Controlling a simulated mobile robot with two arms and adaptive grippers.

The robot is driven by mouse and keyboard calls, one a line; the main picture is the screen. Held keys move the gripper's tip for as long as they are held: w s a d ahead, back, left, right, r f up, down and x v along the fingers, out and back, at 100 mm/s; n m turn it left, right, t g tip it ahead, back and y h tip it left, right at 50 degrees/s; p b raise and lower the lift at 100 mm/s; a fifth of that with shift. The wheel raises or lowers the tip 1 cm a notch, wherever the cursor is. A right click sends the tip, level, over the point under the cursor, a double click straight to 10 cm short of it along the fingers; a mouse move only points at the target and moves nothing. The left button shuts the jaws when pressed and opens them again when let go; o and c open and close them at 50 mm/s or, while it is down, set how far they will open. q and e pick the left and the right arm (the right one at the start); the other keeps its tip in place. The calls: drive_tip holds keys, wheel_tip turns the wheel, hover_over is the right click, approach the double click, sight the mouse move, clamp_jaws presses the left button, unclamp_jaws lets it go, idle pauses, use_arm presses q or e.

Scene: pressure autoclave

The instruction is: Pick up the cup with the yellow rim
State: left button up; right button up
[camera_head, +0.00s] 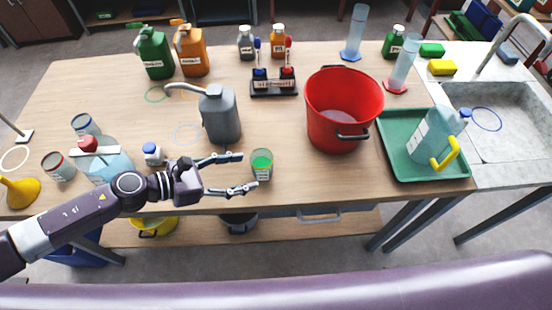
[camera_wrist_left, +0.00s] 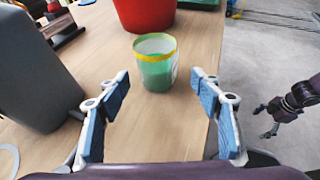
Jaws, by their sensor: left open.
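The cup with the yellow rim (camera_head: 262,164) stands upright near the front edge of the table, with green contents. In the left wrist view the cup (camera_wrist_left: 155,65) is ahead, roughly centred between the blue finger pads. My left gripper (camera_head: 246,172) is open and empty, its fingers pointing right at the cup. The cup is just beyond the fingertips, and I see no clear contact. My right gripper (camera_wrist_left: 264,122) shows only in the left wrist view, off the table's side, with its fingers apart and nothing seen between them.
A grey jug (camera_head: 220,115) stands behind my left gripper. A red bucket (camera_head: 343,110) is behind and right of the cup. A green tray (camera_head: 395,165) with a jug is farther right. Cups, a yellow funnel (camera_head: 22,191) and a bottle crowd the left. Bare table surrounds the cup.

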sight(262, 165)
use_arm(q)
drive_tip(key=shift+w+d, duration=0.2)
drive_tip(key=shift+d, duration=0.2)
drive_tip(key=shift+w+d+f+p, duration=0.3)
drive_tip(key=shift+d+p, duration=0.2)
drive_tip(key=shift+p, duration=0.25)
drive_tip(key=p+x, duration=0.1)
drive_tip(key=x, duration=0.2)
drive_tip(key=shift+w+d, duration=0.3)
drive_tip(key=shift+w, duration=0.05)
drive_tip(key=shift+w+d+f, duration=0.15)
drive_tip(key=shift+d+f, duration=0.15)
use_arm(e)
drive_tip(key=r, duration=0.1)
drive_tip(key=a+r, duration=0.1)
drive_tip(key=r, duration=0.1)
drive_tip(key=shift+s+a+r, duration=0.15)
drive_tip(key=shift+s+a, duration=0.1)
drive_tip(key=shift+s, duration=0.05)
use_arm(q)
drive_tip(key=shift+c, duration=0.5)
